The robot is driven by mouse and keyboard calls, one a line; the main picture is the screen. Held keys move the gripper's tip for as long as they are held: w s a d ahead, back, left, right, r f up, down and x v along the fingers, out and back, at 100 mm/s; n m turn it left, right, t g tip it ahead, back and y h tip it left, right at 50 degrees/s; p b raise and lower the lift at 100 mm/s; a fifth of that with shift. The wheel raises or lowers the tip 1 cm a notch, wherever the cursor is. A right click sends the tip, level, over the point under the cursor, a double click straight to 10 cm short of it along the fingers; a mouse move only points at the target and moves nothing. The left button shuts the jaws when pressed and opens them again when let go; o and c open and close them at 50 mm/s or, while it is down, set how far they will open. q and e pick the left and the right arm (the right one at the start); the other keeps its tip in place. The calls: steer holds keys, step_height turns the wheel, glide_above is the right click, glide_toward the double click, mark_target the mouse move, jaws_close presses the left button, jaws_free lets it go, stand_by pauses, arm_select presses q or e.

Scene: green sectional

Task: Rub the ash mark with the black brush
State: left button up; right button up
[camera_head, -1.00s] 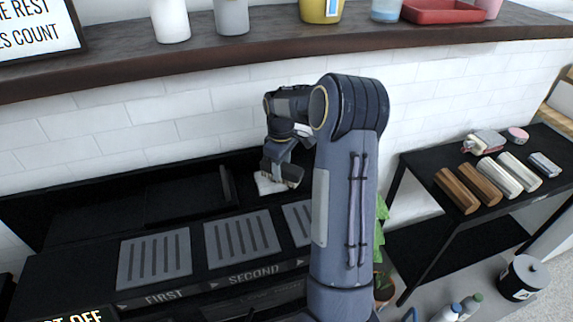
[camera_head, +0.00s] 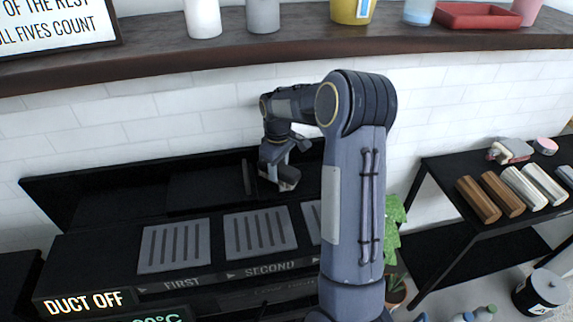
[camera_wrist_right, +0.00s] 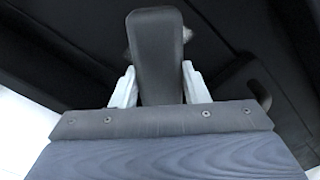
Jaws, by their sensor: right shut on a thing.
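My right gripper (camera_head: 280,172) is over the black surface behind the grey slotted plates. It is shut on the black brush, a dark grey block (camera_wrist_right: 158,55) that stands between the pale fingers in the right wrist view. A small pale patch, likely the ash mark (camera_wrist_right: 187,35), peeks out past the brush's far end there. The brush covers most of it, and I cannot tell whether they touch. In the head view I cannot make out the mark; the gripper hides that spot. My left gripper is not in view.
Grey slotted plates (camera_head: 260,233) lie in front of the gripper. A dark upright piece (camera_head: 247,178) stands just left of it. A wooden shelf (camera_head: 200,60) with cups runs above. A black side table (camera_head: 440,170) with wood and pale rolls and a plant (camera_head: 396,215) are right.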

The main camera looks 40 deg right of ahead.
steer(key=shift+w+a, duration=0.25)
steer(key=shift+a, duration=0.05)
steer(key=shift+w+d+p, duration=0.5)
steer(key=shift+w+d, duration=0.1)
steer(key=shift+w, duration=0.2)
steer(key=shift+s+d, duration=0.45)
steer(key=shift+d, duration=0.35)
steer(key=shift+s+d, duration=0.45)
steer(key=shift+d, duration=0.35)
steer(key=shift+s+d+f+p, duration=0.1)
steer(key=shift+s+d, duration=0.25)
steer(key=shift+d, duration=0.25)
steer(key=shift+s+d+p, duration=0.1)
steer(key=shift+s+d, duration=0.25)
steer(key=shift+d, duration=0.2)
steer(key=shift+s+d+f+p, duration=0.1)
steer(key=shift+s+d, duration=0.25)
steer(key=shift+d, duration=0.25)
steer(key=shift+s+d+r+p, duration=0.1)
steer(key=shift+s+d+p, duration=0.1)
steer(key=shift+s+d, duration=0.65)
steer(key=shift+s+d+r+p, duration=0.1)
steer(key=shift+s+d+p, duration=0.15)
steer(key=shift+d, duration=1.1)
steer(key=shift+s+d+r+p, duration=0.15)
steer(key=shift+s+d, duration=0.5)
steer(key=shift+d, duration=0.45)
steer(key=shift+f, duration=0.1)
